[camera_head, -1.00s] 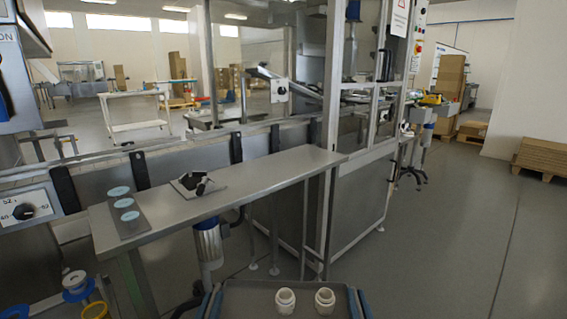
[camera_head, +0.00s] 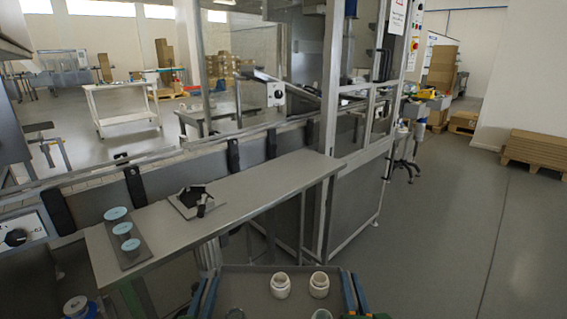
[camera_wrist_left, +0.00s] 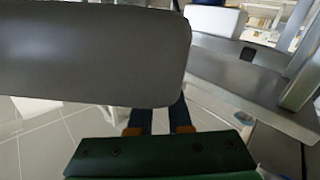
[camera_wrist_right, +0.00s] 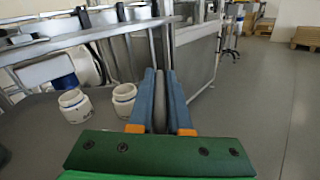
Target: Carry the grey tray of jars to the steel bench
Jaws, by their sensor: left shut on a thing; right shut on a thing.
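The grey tray (camera_head: 255,303) is at the bottom of the head view, with two white open jars (camera_head: 280,285) (camera_head: 319,284) standing at its far side. Parts of more jars show at the bottom edge. My left gripper (camera_head: 206,296) is shut on the tray's left side, and my right gripper (camera_head: 354,292) is shut on its right side. In the right wrist view the blue fingers (camera_wrist_right: 160,100) clamp the tray's rim. The steel bench (camera_head: 240,190) lies ahead of the tray and to its left. A large grey surface (camera_wrist_left: 90,55) blocks much of the left wrist view.
On the bench lie a plate with several pale blue discs (camera_head: 122,229) and a black fixture (camera_head: 193,199) on a small plate. The middle and right of the bench top are bare. A framed machine (camera_head: 350,150) stands behind its right end. Open floor (camera_head: 440,240) lies to the right.

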